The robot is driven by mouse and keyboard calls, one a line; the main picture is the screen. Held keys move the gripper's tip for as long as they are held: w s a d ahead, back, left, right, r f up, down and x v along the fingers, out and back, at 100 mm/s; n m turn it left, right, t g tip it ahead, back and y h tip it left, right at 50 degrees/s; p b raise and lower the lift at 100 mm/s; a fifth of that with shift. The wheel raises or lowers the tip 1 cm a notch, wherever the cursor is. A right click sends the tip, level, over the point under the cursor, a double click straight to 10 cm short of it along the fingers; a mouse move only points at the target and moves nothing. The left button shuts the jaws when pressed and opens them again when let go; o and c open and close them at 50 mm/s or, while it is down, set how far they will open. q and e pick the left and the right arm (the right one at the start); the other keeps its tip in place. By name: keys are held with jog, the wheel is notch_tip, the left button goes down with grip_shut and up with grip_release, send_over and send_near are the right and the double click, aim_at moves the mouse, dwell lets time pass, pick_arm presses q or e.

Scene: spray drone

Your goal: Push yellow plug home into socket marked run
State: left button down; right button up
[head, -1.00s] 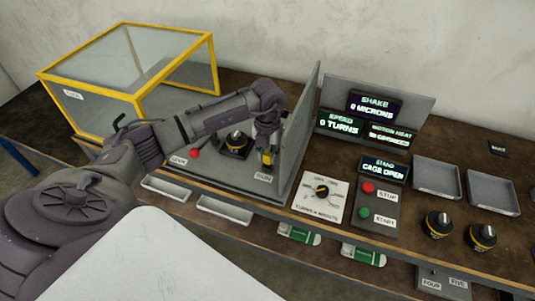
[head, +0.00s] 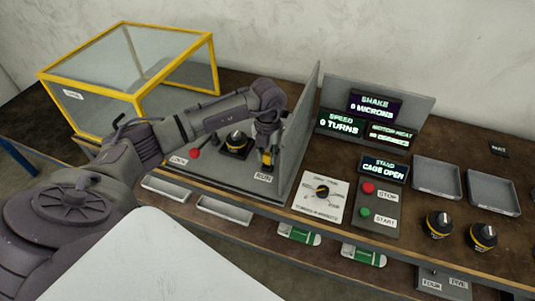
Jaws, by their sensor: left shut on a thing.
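The yellow plug (head: 267,158) shows as a small yellow patch low between the fingers of my left gripper (head: 266,153). The gripper is shut on it and points down. It is just above the white label reading RUN (head: 264,178), beside the grey upright panel (head: 300,130). The socket is hidden behind the gripper and plug, so I cannot tell how deep the plug sits. My right gripper is not in view.
A dark motor (head: 236,145) and a red knob (head: 195,153) stand left of my gripper. A yellow-framed clear cage (head: 140,75) stands at the left. A dial plate (head: 320,196) and a panel with STOP and START buttons (head: 378,205) lie right of the upright panel.

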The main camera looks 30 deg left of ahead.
aim_at(267, 154)
pick_arm(q)
jog(key=shift+f+b, duration=0.95)
jog(key=shift+f, duration=0.3)
jog(key=c, duration=0.8)
grip_release()
jog(key=shift+r, duration=0.1)
notch_tip(267, 154, up, 12)
jog(key=shift+f, duration=0.1)
dwell(0.3)
